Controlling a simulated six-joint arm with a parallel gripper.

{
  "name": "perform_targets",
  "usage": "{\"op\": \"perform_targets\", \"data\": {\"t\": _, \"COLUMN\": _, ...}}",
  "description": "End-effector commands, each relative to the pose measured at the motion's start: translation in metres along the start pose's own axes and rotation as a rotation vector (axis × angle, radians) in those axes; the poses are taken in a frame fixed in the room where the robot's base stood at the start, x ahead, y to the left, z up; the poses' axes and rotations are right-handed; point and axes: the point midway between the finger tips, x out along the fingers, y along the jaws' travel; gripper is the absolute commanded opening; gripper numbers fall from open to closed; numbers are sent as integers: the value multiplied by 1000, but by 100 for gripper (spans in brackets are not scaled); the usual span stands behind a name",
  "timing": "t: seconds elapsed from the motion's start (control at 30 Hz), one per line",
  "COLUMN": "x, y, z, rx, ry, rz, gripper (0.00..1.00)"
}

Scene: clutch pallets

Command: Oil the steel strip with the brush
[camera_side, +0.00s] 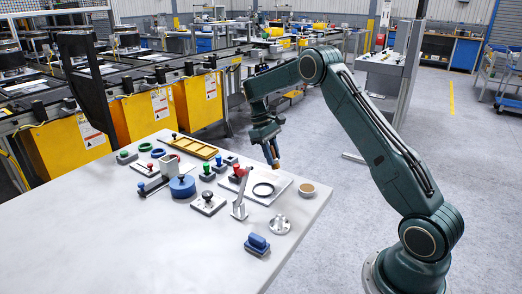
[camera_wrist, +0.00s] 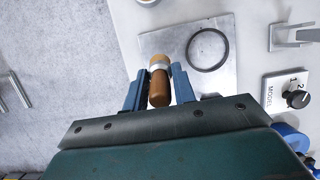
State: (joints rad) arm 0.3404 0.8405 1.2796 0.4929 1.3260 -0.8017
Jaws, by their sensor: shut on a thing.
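My gripper (camera_side: 271,146) is above the table's far right part, pointing down. In the wrist view its two blue fingers (camera_wrist: 159,88) are shut on the brush (camera_wrist: 159,85), whose wooden handle and pale metal band show. The brush also shows below the fingers in the side view (camera_side: 276,162); its bristles are hard to make out. A flat grey steel plate (camera_side: 284,184), seemingly the strip, lies below with a black ring (camera_side: 263,189) on it. In the wrist view the plate (camera_wrist: 222,81) is beyond the fingers. A small round cup (camera_side: 307,189) with brownish contents stands right of it.
A red-topped clamp (camera_side: 240,190) stands left of the plate. A MODEL knob box (camera_side: 208,204), a blue round piece (camera_side: 182,186) and a yellow tray (camera_side: 194,147) are further left. A metal flange (camera_side: 280,225) and blue block (camera_side: 257,244) are nearer. The table's front left is clear.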

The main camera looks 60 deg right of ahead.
Motion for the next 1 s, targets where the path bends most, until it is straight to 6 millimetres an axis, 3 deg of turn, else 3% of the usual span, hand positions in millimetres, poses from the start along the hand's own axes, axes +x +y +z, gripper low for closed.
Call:
{"op": "perform_targets", "data": {"t": 0.4, "x": 20, "y": 0, "z": -7, "rx": 1, "ry": 1, "rz": 0, "gripper": 4}}
{"op": "perform_targets", "data": {"t": 1.0, "x": 20, "y": 0, "z": -8, "rx": 0, "ry": 1, "rz": 0, "gripper": 4}}
